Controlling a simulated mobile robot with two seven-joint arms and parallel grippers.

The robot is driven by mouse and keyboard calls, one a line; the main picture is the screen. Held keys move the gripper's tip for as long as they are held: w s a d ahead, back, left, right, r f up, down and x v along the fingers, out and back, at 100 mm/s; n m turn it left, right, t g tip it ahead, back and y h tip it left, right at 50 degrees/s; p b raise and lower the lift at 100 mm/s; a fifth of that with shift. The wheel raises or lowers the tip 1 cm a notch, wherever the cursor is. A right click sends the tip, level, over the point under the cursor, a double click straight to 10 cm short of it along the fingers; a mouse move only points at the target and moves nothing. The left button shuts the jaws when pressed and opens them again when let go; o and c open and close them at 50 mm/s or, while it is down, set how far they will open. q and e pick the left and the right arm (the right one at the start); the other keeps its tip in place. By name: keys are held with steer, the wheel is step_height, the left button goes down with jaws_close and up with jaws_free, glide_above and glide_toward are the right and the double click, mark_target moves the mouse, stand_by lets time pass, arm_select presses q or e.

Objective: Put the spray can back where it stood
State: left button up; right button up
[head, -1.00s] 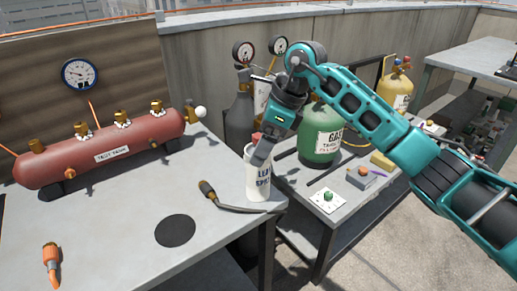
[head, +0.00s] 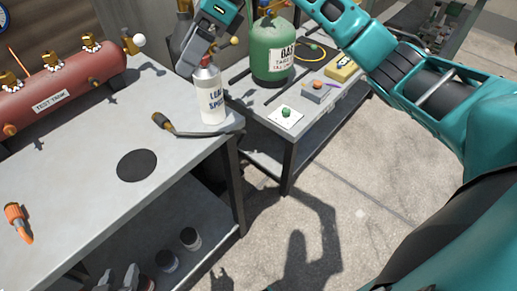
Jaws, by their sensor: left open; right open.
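A round dark disc (head: 137,165) lies bare on the table to the left and nearer. My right gripper (head: 194,60) comes in from the right and is open, just above and behind the can's top. Whether it touches the can is hard to tell. My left gripper is not in view.
A dark-handled tool (head: 165,125) lies beside the can, its rod running past the can's base. The red test tank (head: 60,90) fills the table's back left. An orange tool (head: 17,222) lies front left. A green gas cylinder (head: 271,50) stands on the second table.

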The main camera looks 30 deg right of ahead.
steer(key=s+a+r+m+t+y, duration=0.2)
steer(key=s+a+m+t+y, duration=0.1)
steer(key=s+a+m+y, duration=0.9)
steer(key=w+d+f+m+t+h, duration=0.3)
steer(key=d+f+m+t+h, duration=0.3)
steer(key=m, duration=0.7)
steer(key=w+d+f+m+t+h, duration=0.3)
steer(key=d+f+m+t+h, duration=0.4)
steer(key=m, duration=0.5)
steer(key=s+d+f+m+g+h, duration=0.1)
steer(key=s+f+m, duration=0.4)
steer(key=f, duration=0.5)
steer(key=s+d+f+m+g+h, duration=0.1)
steer(key=s+f+m+g+h, duration=0.2)
steer(key=s+f, duration=0.4)
step_height(320, 180, down, 3)
steer(key=shift+s+d+f+m+g, duration=0.2)
steer(key=shift+s+m+g, duration=0.2)
steer(key=shift+m+g, duration=0.6)
steer(key=shift+r, duration=0.1)
